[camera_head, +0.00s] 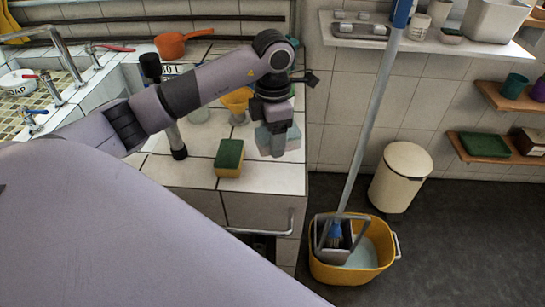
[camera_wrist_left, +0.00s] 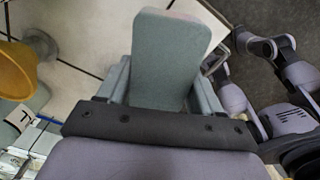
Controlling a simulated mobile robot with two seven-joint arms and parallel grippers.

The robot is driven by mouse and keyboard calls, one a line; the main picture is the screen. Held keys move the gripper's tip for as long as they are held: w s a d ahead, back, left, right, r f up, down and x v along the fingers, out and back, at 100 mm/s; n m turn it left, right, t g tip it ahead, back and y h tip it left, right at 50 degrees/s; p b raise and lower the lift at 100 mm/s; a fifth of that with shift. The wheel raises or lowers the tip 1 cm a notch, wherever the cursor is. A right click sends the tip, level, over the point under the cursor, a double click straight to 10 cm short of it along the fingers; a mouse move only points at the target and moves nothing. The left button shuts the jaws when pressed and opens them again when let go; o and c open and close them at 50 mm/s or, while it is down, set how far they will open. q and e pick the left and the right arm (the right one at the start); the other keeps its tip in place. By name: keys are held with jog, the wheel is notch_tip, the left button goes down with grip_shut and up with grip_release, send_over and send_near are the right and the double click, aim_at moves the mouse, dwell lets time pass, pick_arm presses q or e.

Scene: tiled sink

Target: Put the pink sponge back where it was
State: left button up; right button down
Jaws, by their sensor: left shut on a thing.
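My left gripper (camera_head: 277,142) is shut on a pale grey-green, sponge-like block (camera_wrist_left: 168,60). The block sticks out between the two fingers in the left wrist view. In the head view the gripper points down above the right end of the tiled counter (camera_head: 265,178), and the fingers partly hide the block. I see no clearly pink sponge in either view. A green-and-yellow sponge (camera_head: 229,157) stands on the counter, to the left of my left gripper and nearer the front. My right gripper is not seen.
A yellow funnel-like cup (camera_head: 238,101) stands behind the left gripper; it also shows in the left wrist view (camera_wrist_left: 14,70). An orange pot (camera_head: 172,45) is at the back. A yellow mop bucket (camera_head: 325,272) and cream bin (camera_head: 400,178) stand on the floor. The counter's front right is clear.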

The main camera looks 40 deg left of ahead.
aim_at(272, 167)
pick_arm(q)
jog(key=shift+f, duration=3.5)
jog(key=shift+f, duration=0.15)
jog(key=o, duration=0.9)
jog(key=shift+o, duration=0.2)
notch_tip(272, 167, up, 12)
jog(key=shift+r+b, duration=0.2)
jog(key=shift+b, duration=0.15)
jog(key=shift+d, duration=0.1)
